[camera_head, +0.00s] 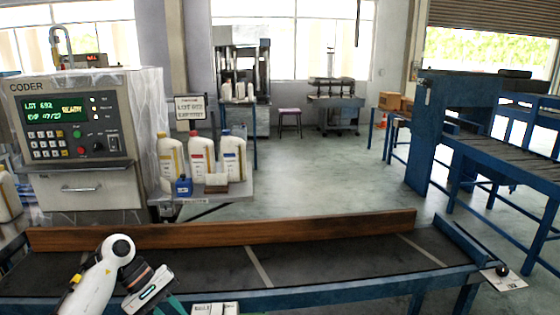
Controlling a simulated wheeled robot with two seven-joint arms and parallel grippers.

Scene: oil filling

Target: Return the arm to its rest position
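My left arm (98,275) comes in at the bottom left, in front of and partly over the dark conveyor belt (330,257). Its white and dark wrist points right and down. The fingers of my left gripper are not clearly shown; a teal part shows at the bottom edge below the wrist. I cannot tell whether it is open, shut or holding anything. My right arm and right gripper are out of the picture.
A brown wooden rail (230,231) runs along the belt's far side. A coder machine (75,140) stands behind at left. Three bottles (202,158) and a blue block (183,186) stand on a small shelf. A white box (215,309) shows at the bottom edge. The belt's right half is clear.

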